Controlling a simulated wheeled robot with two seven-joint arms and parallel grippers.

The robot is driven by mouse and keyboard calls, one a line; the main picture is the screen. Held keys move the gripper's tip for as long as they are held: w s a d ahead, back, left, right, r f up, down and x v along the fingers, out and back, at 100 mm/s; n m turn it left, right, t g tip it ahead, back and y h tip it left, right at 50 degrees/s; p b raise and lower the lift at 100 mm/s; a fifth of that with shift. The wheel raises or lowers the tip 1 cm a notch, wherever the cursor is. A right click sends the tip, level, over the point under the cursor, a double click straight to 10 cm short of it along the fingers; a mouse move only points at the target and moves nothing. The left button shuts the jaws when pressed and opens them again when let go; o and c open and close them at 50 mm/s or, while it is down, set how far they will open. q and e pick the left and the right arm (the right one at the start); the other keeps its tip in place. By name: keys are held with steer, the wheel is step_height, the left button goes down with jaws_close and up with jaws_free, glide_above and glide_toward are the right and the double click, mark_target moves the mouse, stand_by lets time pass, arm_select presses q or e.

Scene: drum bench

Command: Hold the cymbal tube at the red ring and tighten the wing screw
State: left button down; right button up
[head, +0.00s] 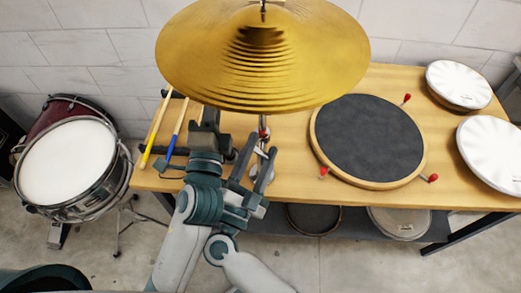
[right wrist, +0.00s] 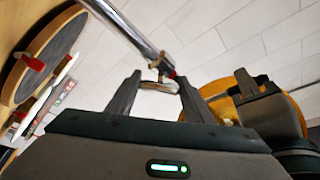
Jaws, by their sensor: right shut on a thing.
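The gold cymbal (head: 262,60) hangs over the bench on its stand. Below it the metal tube shows between the cymbal and my right gripper, with a red ring (head: 264,133) on it. In the right wrist view the chrome tube (right wrist: 130,30) slants down to the red ring (right wrist: 172,73) and the silver wing screw (right wrist: 158,87). My right gripper (head: 254,164) has its two fingers on either side of the wing screw, shut on it. My left gripper (head: 208,122) is a dark shape beside it, under the cymbal's left edge; its fingertips are hidden.
A round black practice pad (head: 368,138) with red knobs lies right of the tube on the wooden bench (head: 285,185). White drum heads (head: 459,82) sit further right. Drumsticks (head: 156,130) lie on the left. A red drum (head: 68,160) stands on the floor at left.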

steer(key=shift+m, duration=0.4)
steer(key=o, duration=1)
steer(key=shift+o, duration=0.2)
steer(key=shift+s, duration=0.15)
steer(key=v, duration=0.7)
steer(key=shift+a, duration=0.15)
steer(key=shift+s+f, duration=0.1)
steer(key=shift+f, duration=0.05)
steer(key=shift+c, duration=0.6)
